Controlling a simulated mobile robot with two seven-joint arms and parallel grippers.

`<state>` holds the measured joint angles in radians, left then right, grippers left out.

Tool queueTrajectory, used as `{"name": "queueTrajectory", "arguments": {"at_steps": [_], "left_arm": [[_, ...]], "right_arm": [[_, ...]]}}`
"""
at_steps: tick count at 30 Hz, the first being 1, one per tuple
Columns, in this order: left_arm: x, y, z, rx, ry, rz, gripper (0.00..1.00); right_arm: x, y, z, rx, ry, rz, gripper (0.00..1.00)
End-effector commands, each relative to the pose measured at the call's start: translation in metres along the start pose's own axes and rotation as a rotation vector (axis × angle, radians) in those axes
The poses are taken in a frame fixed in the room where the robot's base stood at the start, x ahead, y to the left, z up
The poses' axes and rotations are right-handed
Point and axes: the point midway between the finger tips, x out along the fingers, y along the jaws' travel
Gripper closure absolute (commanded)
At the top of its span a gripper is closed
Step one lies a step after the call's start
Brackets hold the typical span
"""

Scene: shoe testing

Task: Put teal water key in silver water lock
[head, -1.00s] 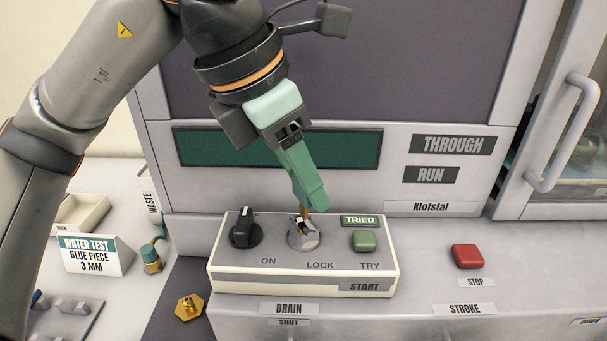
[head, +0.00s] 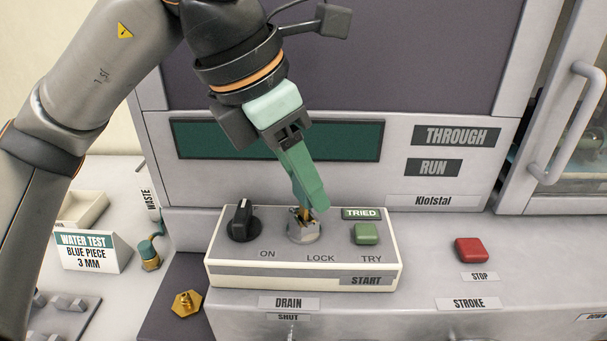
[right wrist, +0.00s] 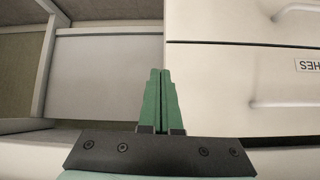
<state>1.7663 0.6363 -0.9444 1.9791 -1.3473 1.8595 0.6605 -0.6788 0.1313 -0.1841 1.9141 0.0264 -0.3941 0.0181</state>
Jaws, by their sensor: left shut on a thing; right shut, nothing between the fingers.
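My left gripper (head: 309,206) is shut on the water key (head: 304,213), whose short brass shaft shows below the fingertips. The green fingers hide the rest of it, so I cannot see its teal part. The silver water lock (head: 304,233) is a round metal socket on the cream control box, between the ON and LOCK labels. The shaft's lower end is at the lock's top opening; how deep it sits cannot be told. My right gripper (right wrist: 160,100) is shut and empty in the right wrist view, away from the lock.
The box (head: 225,270) also bears a black knob (head: 242,221) and a green button (head: 366,234). A red button (head: 471,250) is to the right. A brass hex piece (head: 187,304), a teal-topped brass fitting (head: 149,254) and a WATER TEST sign (head: 88,252) are to the left.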

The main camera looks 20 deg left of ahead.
Motion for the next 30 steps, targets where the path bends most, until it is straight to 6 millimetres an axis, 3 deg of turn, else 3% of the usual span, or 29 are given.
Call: {"name": "queueTrajectory", "arguments": {"at_steps": [20,21,30], "left_arm": [[0.017,0.000,-0.007,0.000,0.000,0.000,1.00],[0.016,0.000,-0.007,0.000,0.000,0.000,0.54],[0.016,0.000,-0.006,0.000,0.000,0.000,0.21]], "right_arm": [[0.012,0.001,0.013,0.000,0.000,0.000,1.00],[0.011,0.001,0.012,0.000,0.000,0.000,1.00],[0.011,0.001,0.012,0.000,0.000,0.000,1.00]]}}
